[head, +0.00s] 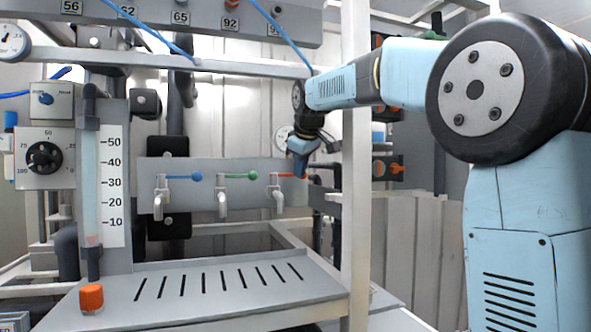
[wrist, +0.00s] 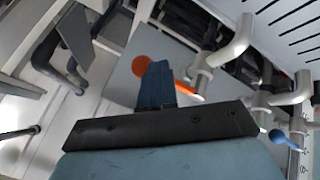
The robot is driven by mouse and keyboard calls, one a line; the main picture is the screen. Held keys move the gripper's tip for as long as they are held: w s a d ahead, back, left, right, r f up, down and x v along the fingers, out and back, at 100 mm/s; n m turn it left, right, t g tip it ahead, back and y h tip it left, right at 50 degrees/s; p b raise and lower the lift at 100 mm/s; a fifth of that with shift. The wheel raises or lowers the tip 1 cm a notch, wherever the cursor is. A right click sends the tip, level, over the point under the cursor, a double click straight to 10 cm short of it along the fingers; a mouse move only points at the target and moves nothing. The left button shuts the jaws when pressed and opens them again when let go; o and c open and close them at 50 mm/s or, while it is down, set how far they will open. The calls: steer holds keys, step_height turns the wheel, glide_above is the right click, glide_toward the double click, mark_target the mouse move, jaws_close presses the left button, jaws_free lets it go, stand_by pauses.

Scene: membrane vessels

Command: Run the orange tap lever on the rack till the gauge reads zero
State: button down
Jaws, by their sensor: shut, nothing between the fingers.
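The orange tap lever (head: 288,175) is on the rightmost of three taps on the grey rack panel (head: 239,198). It points right, about level, in the head view. My gripper (head: 302,170) is shut and empty at the lever's outer end, partly covering it. In the wrist view the shut fingers (wrist: 157,85) cross in front of the lever, with its orange round end (wrist: 142,65) to their left. I cannot tell whether they touch it. A round dial gauge (head: 11,40) is at the upper left; its reading is too small to tell. Another round dial (head: 283,138) is partly hidden behind my arm.
A blue lever (head: 184,177) and a green lever (head: 240,176) sit on the taps to the left. A scaled sight tube (head: 91,185) stands further left. A pale upright post (head: 356,220) stands just right of my gripper. A slotted tray (head: 220,300) lies below.

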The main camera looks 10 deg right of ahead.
steer(key=s+d+r+m+t, duration=0.1)
steer(key=s+d+r+t, duration=0.15)
steer(key=s+r, duration=1.05)
steer(key=s+d+f+m+g, duration=0.1)
steer(key=s+d+f+m, duration=0.2)
steer(key=s+f, duration=0.5)
steer(key=s+d+f+m+g, duration=0.2)
steer(key=s+f, duration=0.6)
steer(key=f, duration=0.9)
steer(key=s+d+f+m+g, duration=0.1)
steer(key=s+d+f+m, duration=0.3)
steer(key=s+f, duration=0.4)
step_height(320, 180, down, 5)
steer(key=shift+h, duration=0.3)
steer(key=shift+a, duration=0.2)
